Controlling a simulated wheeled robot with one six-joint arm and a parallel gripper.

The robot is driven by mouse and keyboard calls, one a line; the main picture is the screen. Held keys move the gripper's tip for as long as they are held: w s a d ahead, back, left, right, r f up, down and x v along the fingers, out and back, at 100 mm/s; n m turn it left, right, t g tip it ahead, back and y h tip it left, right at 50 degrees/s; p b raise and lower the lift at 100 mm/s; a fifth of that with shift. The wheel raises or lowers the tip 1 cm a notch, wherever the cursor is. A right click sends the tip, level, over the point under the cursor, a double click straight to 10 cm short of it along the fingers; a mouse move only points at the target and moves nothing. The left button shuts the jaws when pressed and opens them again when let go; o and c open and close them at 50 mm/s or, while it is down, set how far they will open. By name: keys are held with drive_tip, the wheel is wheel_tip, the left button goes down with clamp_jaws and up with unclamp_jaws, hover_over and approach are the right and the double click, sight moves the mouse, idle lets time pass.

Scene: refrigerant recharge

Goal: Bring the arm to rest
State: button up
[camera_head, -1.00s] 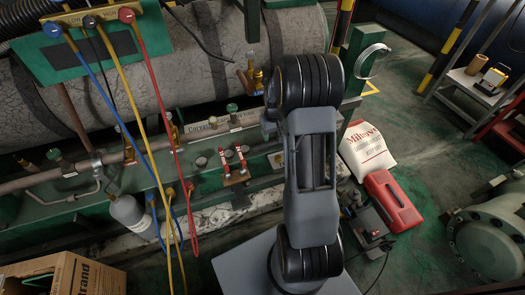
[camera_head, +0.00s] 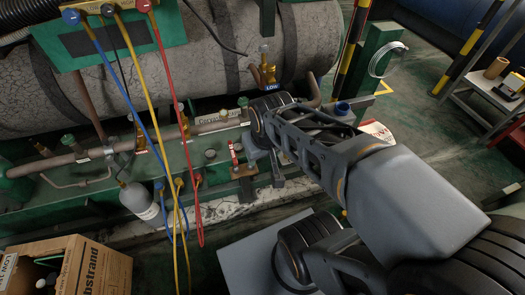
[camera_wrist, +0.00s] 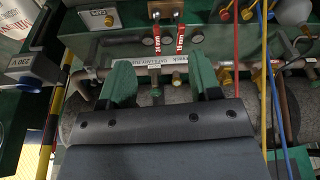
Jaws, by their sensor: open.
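My arm reaches across the right half of the head view, with its links folded in front of the green machine. My gripper (camera_wrist: 165,88) shows in the wrist view as two green fingers set apart on a dark bar. It is open, and nothing is between the fingers. Beyond the fingers, in the wrist view, are a pipe and two red-handled valves (camera_wrist: 156,42). I cannot make out the gripper clearly in the head view.
A grey tank (camera_head: 215,65) spans the back. Blue, yellow and red hoses (camera_head: 175,120) hang from a green manifold panel (camera_head: 118,42) at left. A cardboard box (camera_head: 95,268) stands at lower left. A shelf (camera_head: 480,100) stands at right. Floor (camera_head: 425,120) shows clear between.

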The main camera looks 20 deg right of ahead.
drive_tip(key=w+p+v, duration=0.3)
drive_tip(key=p+v, duration=1)
drive_tip(key=w+r+p+v, duration=0.1)
drive_tip(key=w+p+v, duration=0.2)
drive_tip(key=p+v, duration=0.9)
wheel_tip(320, 180, up, 2)
drive_tip(key=shift+a+r+t+p, duration=0.1)
drive_tip(key=shift+a+t+p, duration=0.1)
drive_tip(key=shift+t+p, duration=0.2)
